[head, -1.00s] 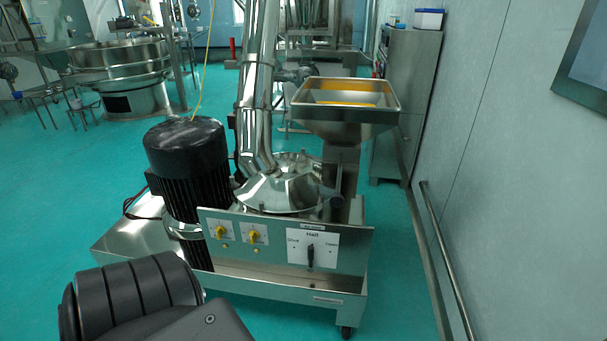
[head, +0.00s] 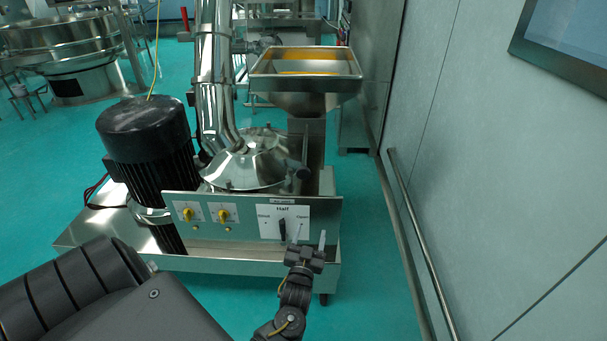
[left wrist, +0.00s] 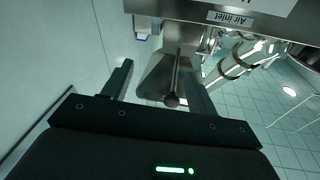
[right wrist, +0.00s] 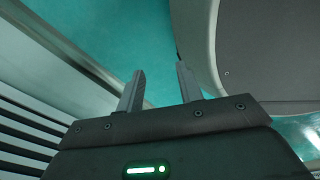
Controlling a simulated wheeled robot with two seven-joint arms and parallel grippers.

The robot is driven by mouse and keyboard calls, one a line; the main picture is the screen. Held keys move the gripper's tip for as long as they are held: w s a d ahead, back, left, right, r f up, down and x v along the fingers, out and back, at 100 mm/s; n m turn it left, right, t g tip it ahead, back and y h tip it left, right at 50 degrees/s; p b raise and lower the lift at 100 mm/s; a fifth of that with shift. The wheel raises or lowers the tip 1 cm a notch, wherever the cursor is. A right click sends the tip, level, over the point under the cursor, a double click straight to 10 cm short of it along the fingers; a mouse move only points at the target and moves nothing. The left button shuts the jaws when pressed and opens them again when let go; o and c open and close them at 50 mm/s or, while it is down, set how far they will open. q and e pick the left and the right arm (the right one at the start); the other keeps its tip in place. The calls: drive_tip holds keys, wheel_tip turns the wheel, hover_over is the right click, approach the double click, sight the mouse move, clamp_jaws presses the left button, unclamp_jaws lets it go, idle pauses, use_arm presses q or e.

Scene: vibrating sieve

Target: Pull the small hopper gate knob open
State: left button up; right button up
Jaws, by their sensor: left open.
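My left gripper (head: 310,238) is open in front of the control panel, lower than the knob in the head view. Its fingers also show in the left wrist view (left wrist: 158,90), apart. My right gripper (right wrist: 158,82) is open and empty in its wrist view and not visible in the head view.
The control panel (head: 243,241) has yellow knobs and a black switch (head: 282,228). A black motor (head: 146,140) and a steel pipe (head: 214,80) stand left of the hopper. A wall rail (head: 420,240) runs at the right. Floor between machine and rail is clear.

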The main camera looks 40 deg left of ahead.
sight(303, 176)
use_arm(q)
wheel_tip(303, 176, up, 11)
drive_tip(key=a+n+y, duration=0.2)
drive_tip(key=n+y, duration=0.2)
drive_tip(key=shift+t, duration=0.3)
drive_tip(key=x, duration=0.3)
drive_tip(key=p+x, duration=0.1)
drive_tip(key=x, duration=0.4)
drive_tip(key=shift+s+a+r+p, duration=0.1)
drive_tip(key=shift+a+r+p, duration=0.3)
drive_tip(key=shift+a+r, duration=0.1)
drive_tip(key=shift+x, duration=0.8)
use_arm(e)
drive_tip(key=shift+s+a+r, duration=0.8)
drive_tip(key=shift+a+r, duration=0.1)
drive_tip(key=shift+a, duration=0.15)
drive_tip(key=shift+d, duration=0.1)
